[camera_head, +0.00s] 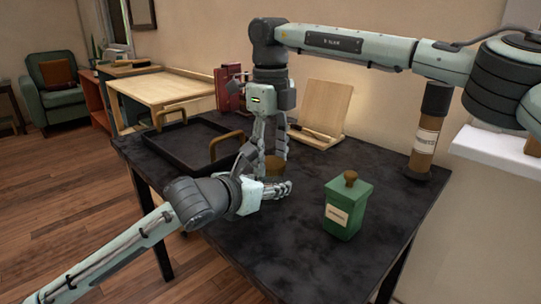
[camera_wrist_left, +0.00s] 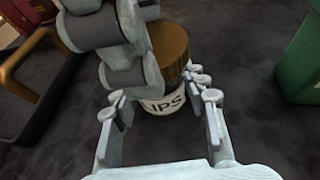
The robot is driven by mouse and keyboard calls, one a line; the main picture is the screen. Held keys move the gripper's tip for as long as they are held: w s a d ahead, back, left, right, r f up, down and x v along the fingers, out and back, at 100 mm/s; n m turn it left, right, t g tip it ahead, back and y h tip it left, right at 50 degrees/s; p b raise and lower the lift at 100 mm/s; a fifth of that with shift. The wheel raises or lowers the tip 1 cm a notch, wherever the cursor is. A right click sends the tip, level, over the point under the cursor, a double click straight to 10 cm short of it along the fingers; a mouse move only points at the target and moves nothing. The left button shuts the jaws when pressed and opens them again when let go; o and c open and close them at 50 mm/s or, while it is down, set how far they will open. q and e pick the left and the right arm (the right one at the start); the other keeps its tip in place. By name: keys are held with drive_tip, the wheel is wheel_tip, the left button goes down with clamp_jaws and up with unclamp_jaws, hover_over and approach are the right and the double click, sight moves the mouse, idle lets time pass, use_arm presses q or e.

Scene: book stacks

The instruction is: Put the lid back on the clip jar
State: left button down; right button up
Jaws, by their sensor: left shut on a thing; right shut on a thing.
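The clip jar (camera_wrist_left: 163,102) is pale with dark lettering, of which "LIPS" shows in the left wrist view. It stands on the dark table between the fingers of my left gripper (camera_wrist_left: 165,97), which is shut on it. The brown lid (camera_wrist_left: 168,45) is directly above the jar with no clear gap; I cannot tell whether it is fully seated. My right gripper (camera_head: 273,152) points down from above and is shut on the lid. In the head view, my left gripper (camera_head: 284,188) reaches in low from the left and hides most of the jar.
A green canister (camera_head: 346,212) with a brown knob stands to the right. A black tray (camera_head: 172,152) with brown handles lies to the left. A wooden stand (camera_head: 325,108) and red books (camera_head: 228,90) are behind. A brown cylinder (camera_head: 427,133) stands at the back right. The table's front is clear.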

drive_tip(key=o, duration=1.3)
drive_tip(key=shift+r, duration=2.25)
drive_tip(key=shift+c, duration=0.5)
wheel_tip(320, 180, up, 4)
drive_tip(key=n, duration=0.3)
drive_tip(key=shift+f, duration=0.25)
